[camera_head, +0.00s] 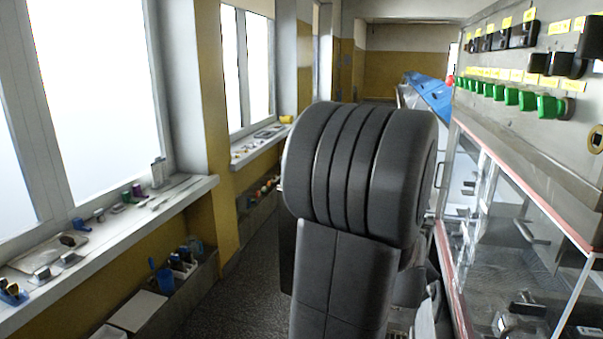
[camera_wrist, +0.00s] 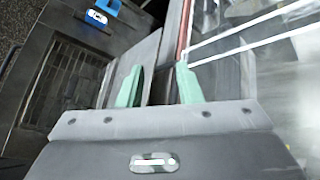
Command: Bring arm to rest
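My gripper (camera_wrist: 160,86) shows in the wrist view with two pale green fingers standing apart. It is open, with nothing seen between the fingers. In the head view my dark grey arm fills the middle, folded upward, and hides my gripper and part of the aisle. The machine (camera_head: 515,240) with clear panels and a red-edged frame stands close on the right of the arm. In the wrist view, its red edge and clear panel (camera_wrist: 240,50) lie just beyond and to the right of the fingers.
A window sill (camera_head: 120,235) with small items runs along the left. Below it, a low ledge (camera_head: 165,300) holds a blue cup and boxes. Green and black switches (camera_head: 510,97) line the machine's upper right. The dark floor (camera_head: 245,285) between looks clear. A blue cover (camera_head: 430,95) is farther back.

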